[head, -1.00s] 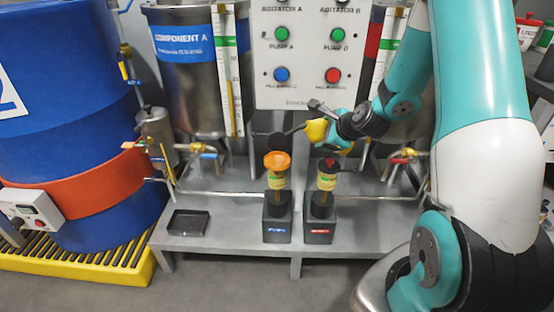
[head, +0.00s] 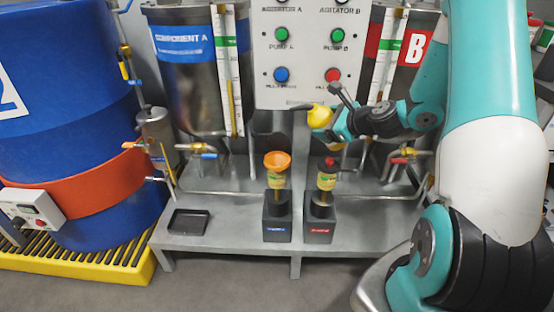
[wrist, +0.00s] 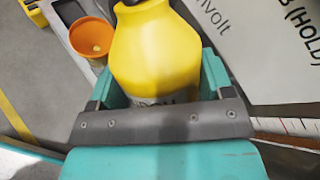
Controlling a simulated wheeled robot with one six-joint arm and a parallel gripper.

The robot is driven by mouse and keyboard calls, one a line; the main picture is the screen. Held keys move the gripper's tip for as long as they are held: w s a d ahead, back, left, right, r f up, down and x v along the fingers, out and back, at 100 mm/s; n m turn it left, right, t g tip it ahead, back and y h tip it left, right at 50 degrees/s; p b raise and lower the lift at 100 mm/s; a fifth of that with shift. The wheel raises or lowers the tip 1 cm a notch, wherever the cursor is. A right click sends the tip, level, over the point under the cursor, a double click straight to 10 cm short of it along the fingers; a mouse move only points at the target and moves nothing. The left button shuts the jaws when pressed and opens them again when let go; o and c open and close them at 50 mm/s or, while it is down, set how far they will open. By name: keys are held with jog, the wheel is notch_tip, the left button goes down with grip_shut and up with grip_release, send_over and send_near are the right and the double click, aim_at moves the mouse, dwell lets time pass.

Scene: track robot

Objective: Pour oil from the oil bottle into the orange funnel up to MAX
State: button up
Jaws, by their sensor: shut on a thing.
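The yellow oil bottle (head: 320,116) is held by my gripper (head: 337,122), above and to the right of the orange funnel (head: 277,160). The bottle lies tilted, its dark spout toward the left, apart from the funnel. No oil stream is visible. The funnel sits on a small clear cup with a green-yellow label over a dark block with a blue tag. The oil level and MAX mark are too small to read. In the wrist view the bottle (wrist: 155,50) fills the middle between the jaws, and the funnel (wrist: 92,36) shows beyond it to the left.
A similar cup with a red cap (head: 328,170) stands right of the funnel. A control panel (head: 306,55) with coloured buttons hangs close behind the bottle. Steel tanks and pipes flank it. A black tray (head: 189,222) lies on the grey stand, front left.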

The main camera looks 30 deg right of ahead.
jog(key=shift+s+d+m+t+y, duration=0.2)
jog(key=shift+d+m+t+y, duration=0.2)
jog(key=shift+m+t+y, duration=0.15)
jog(key=shift+s+d+f+m+t+y+b, duration=0.15)
jog(key=shift+d+m+t+y+b, duration=0.15)
jog(key=shift+m+t+b, duration=0.2)
jog(key=f+b, duration=0.1)
jog(key=f+m+t+b, duration=0.1)
jog(key=b, duration=0.1)
jog(key=shift+s+d+f+t+y, duration=0.1)
jog(key=shift+d+f+t+y, duration=0.15)
jog(key=shift+f+y, duration=0.1)
jog(key=shift+r+b, duration=0.35)
jog(key=shift+b, duration=1.55)
jog(key=m+b, duration=0.1)
jog(key=b, duration=0.7)
jog(key=shift+r+t+y, duration=0.3)
jog(key=shift+r+t, duration=0.05)
jog(key=shift+t, duration=0.05)
jog(key=shift+r+b, duration=0.3)
jog(key=shift+b, duration=0.5)
jog(key=shift+r, duration=0.2)
